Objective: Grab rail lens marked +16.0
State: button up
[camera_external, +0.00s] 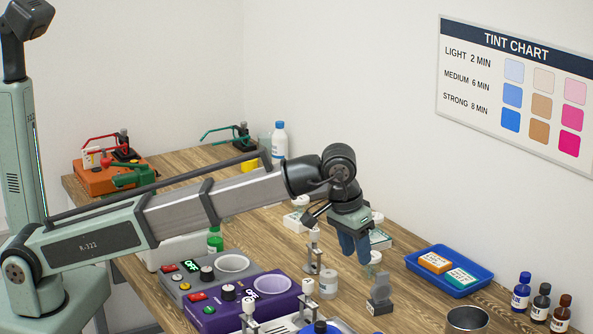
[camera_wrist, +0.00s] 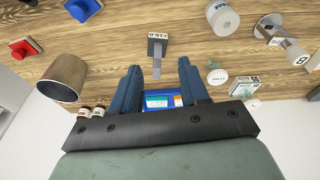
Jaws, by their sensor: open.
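The rail lens marked +16.0 (camera_wrist: 157,46) shows in the wrist view as a grey block with a white label and a narrow grey upright part, just beyond my fingertips. A small grey stand with an upright plate in the external view (camera_external: 380,291) appears to be the same thing; its label is not readable there. It stands on the wooden table. My gripper (camera_external: 362,258), with two blue fingers, points down above the table, up and to the left of it. In the wrist view my gripper (camera_wrist: 158,75) is open, with nothing held between the fingers.
A metal cup (camera_external: 468,319) stands to the right of the grey stand and a white cylinder (camera_external: 328,284) to its left. A blue tray (camera_external: 480,287) holds two small boxes. Small bottles (camera_external: 541,302) stand at the right. A purple control unit (camera_external: 228,316) lies left.

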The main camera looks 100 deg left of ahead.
aim_at(380, 274)
jog(key=w+a+f+m, duration=0.1)
jog(key=f, duration=0.1)
jog(key=w+a+f+m+t, duration=0.1)
jog(key=w+f, duration=0.1)
jog(key=w+a+f+m, duration=0.1)
jog(key=w+f, duration=0.1)
jog(key=f, duration=0.1)
jog(key=shift+a+f+t+y, duration=0.1)
jog(key=shift+t+y, duration=0.2)
jog(key=shift+x, duration=2.6)
jog(key=shift+s, duration=0.15)
jog(key=shift+c, duration=0.2)
grip_shut()
jog(key=shift+a, duration=0.1)
